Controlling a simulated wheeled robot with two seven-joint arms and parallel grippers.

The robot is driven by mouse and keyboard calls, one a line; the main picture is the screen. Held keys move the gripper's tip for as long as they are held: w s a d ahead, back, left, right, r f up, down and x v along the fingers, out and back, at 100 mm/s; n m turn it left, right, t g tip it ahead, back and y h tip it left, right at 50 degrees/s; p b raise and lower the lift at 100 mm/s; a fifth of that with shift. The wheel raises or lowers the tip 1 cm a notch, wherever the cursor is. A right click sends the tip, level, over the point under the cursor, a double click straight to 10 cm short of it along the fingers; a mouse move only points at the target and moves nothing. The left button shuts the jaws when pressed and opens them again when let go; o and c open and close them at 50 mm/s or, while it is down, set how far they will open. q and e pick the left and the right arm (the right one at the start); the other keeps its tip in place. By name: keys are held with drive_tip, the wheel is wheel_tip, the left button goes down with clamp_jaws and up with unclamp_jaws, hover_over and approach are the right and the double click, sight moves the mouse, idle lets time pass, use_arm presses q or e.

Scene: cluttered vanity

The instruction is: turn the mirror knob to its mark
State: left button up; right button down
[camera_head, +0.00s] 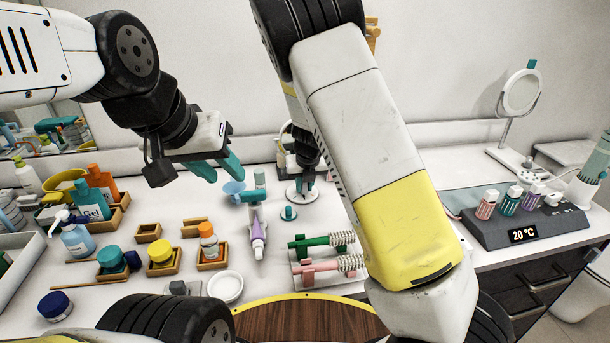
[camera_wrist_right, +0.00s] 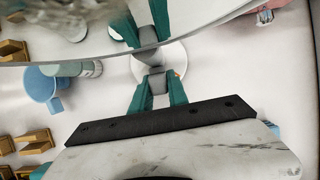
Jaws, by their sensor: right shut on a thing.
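My right gripper (camera_wrist_right: 156,82) has its teal fingers shut on a small grey knob (camera_wrist_right: 157,86) in the right wrist view. The mirror (camera_wrist_right: 205,14) fills the top of that view, its curved lower edge just above the knob, and it reflects the fingers. A white round base (camera_wrist_right: 178,55) lies behind the knob. I cannot make out the knob's mark clearly. In the head view my right gripper (camera_head: 304,178) is over the white base (camera_head: 302,194), and my right arm hides most of what is there. My left gripper (camera_head: 217,168) is open and empty above the counter.
Bottles and jars in wooden trays (camera_head: 165,262) crowd the left of the counter. A purple-tipped tube (camera_head: 258,228) and a pink-and-green brush rack (camera_head: 325,258) stand near the middle. A grey console (camera_head: 530,220) and a second round mirror (camera_head: 522,92) are at the right.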

drive_tip(key=shift+s+f, duration=0.1)
drive_tip(key=shift+f, duration=0.05)
drive_tip(key=c, duration=1.6)
unclamp_jaws()
drive_tip(key=shift+o, duration=0.2)
drive_tip(key=shift+r, duration=0.35)
drive_tip(key=v, duration=0.7)
drive_tip(key=shift+s+r, duration=0.1)
